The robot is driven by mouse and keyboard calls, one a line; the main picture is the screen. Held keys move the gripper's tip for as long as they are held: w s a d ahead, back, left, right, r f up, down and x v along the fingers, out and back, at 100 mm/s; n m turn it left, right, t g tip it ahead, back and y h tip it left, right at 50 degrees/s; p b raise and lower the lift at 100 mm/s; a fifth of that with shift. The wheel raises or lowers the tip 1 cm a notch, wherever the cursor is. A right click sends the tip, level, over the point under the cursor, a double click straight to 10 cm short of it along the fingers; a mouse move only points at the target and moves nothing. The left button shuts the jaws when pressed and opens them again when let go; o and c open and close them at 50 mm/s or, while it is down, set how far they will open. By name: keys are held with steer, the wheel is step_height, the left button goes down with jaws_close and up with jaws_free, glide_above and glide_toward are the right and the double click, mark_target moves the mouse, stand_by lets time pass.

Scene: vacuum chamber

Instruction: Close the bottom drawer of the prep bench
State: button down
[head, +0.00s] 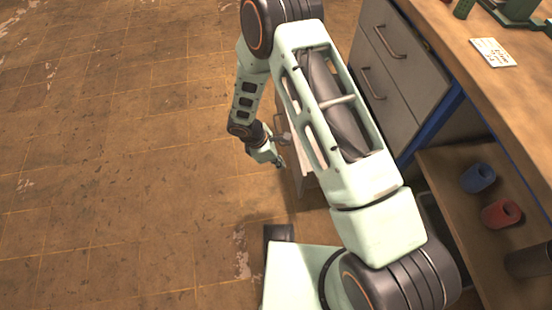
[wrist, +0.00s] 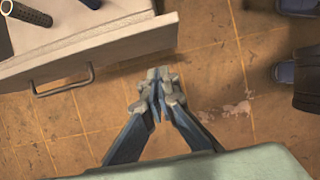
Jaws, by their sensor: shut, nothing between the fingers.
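The prep bench (head: 405,85) stands at the right in the head view. Its bottom drawer (head: 298,172) is pulled out low over the floor, mostly hidden behind my arm. In the wrist view the pale drawer (wrist: 110,42) fills the upper left, with its bar handle (wrist: 62,86) on the front. My gripper (head: 280,163) is low beside the drawer in the head view. In the wrist view my gripper (wrist: 158,76) is shut and empty, just beyond the drawer's right end and apart from the handle.
Dark-handled tools (wrist: 30,12) lie in the open drawer. The two upper drawers (head: 385,70) look closed. Blue (head: 478,178) and red (head: 502,213) cylinders sit on the bench's low shelf. The tiled floor (head: 120,150) to the left is clear.

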steer(key=shift+w+d+f+b, duration=0.15)
steer(key=shift+w+d+f, duration=0.2)
steer(key=shift+d, duration=0.45)
steer(key=shift+w+d+f+b, duration=0.15)
steer(key=shift+d+f, duration=0.35)
steer(key=shift+d, duration=0.35)
steer(key=shift+w+d+f+b, duration=0.2)
steer(key=shift+d+f, duration=0.2)
steer(key=shift+d, duration=0.4)
steer(key=w+d, duration=0.4)
steer(key=d, duration=1)
steer(key=w+d+p, duration=0.1)
steer(key=w+d, duration=0.3)
steer(key=d, duration=1.1)
steer(key=shift+w+d, duration=0.2)
steer(key=shift+d, duration=0.1)
steer(key=shift+a, duration=0.1)
